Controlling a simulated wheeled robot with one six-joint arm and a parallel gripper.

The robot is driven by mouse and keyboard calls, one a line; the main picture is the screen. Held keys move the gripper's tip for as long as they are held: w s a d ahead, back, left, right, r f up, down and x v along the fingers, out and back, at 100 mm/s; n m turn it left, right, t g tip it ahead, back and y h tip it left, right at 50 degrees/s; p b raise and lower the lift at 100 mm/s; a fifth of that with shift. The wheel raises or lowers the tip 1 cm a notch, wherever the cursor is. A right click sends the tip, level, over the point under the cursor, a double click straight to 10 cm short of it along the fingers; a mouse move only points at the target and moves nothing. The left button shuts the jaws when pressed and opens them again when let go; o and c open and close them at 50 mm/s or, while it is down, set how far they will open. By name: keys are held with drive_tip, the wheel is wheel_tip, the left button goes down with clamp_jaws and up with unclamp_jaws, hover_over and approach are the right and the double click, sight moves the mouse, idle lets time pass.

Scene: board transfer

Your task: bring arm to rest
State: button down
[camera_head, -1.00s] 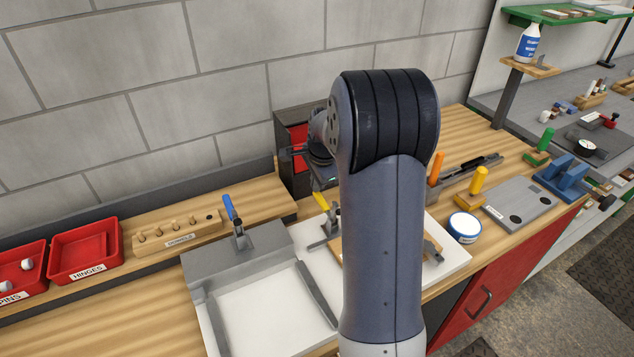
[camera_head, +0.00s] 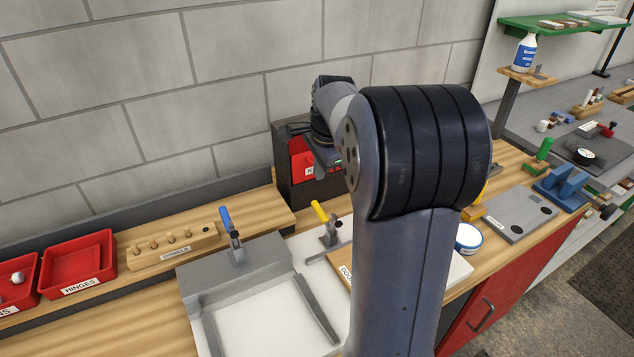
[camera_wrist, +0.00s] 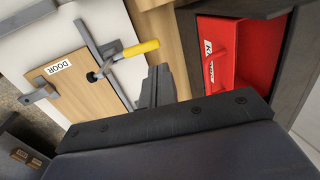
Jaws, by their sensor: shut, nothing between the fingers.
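My gripper (camera_wrist: 156,84) shows in the wrist view with its fingers together and nothing between them. It is in the air above the bench, between the yellow-handled clamp and the dark cabinet. In the head view my arm is folded upward in the middle and hides most of the gripper. A wooden board labelled DOOR (camera_wrist: 75,85) lies on a white plate, with the yellow-handled clamp (camera_wrist: 128,52) at its edge. In the head view the board (camera_head: 341,264) is partly hidden behind my arm.
A dark cabinet (camera_head: 290,178) with a red bin (camera_wrist: 235,62) stands close to my gripper. A grey fixture (camera_head: 205,290) with a blue-handled clamp (camera_head: 229,228), a dowel block (camera_head: 165,248) and red bins (camera_head: 78,262) are at left. A white-blue tub (camera_head: 468,238) is right of my arm.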

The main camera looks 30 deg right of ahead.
sight(315, 202)
drive_tip(key=shift+s+r, duration=0.15)
drive_tip(key=shift+r, duration=0.3)
drive_tip(key=shift+f, duration=0.1)
drive_tip(key=p+x, duration=0.1)
drive_tip(key=x, duration=0.8)
drive_tip(key=shift+w+f, duration=0.25)
drive_tip(key=shift+f, duration=0.1)
